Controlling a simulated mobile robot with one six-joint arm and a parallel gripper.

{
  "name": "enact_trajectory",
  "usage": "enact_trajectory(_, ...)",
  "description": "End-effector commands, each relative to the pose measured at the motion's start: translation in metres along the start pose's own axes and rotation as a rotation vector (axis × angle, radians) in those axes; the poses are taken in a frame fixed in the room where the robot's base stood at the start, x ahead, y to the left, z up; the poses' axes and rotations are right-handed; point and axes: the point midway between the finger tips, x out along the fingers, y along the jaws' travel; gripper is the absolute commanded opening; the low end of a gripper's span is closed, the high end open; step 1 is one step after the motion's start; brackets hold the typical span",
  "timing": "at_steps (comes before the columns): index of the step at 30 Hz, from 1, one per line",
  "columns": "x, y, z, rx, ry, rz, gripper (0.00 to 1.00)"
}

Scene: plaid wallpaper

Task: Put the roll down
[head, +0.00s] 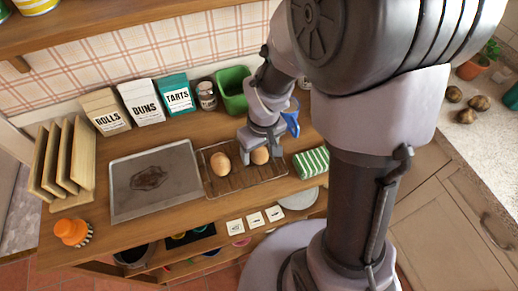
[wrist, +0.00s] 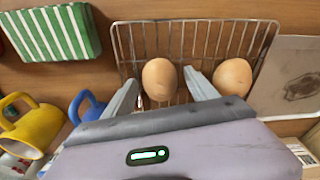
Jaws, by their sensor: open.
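Two brown rolls lie on a wire rack (head: 243,186) on the wooden counter. The right roll (head: 260,156) is under my gripper (head: 260,150) in the head view, and the left roll (head: 220,163) stands apart from it. In the wrist view, my gripper (wrist: 162,79) is open, with one finger on each side of a roll (wrist: 159,76); a gap shows around it. The other roll (wrist: 232,77) lies just outside the right finger there. Both rolls appear to rest on the rack (wrist: 200,38). Whether a finger touches a roll is unclear.
A dark-stained baking tray (head: 155,180) lies left of the rack. A green striped cloth (head: 311,162) is to its right. Behind stand labelled bags (head: 142,102), a jar (head: 207,96) and a green bin (head: 233,90). Yellow (wrist: 30,125) and blue mugs (wrist: 87,106) show in the wrist view.

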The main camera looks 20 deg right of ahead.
Motion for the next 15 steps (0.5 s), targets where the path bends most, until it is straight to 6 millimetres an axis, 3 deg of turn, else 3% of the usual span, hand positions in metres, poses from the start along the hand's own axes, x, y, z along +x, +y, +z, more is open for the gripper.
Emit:
enact_trajectory(9,-0.089,0.0,-0.002,0.001,0.004,0.001,0.67)
enact_trajectory(15,-0.119,0.0,-0.001,0.002,0.003,0.0,0.67)
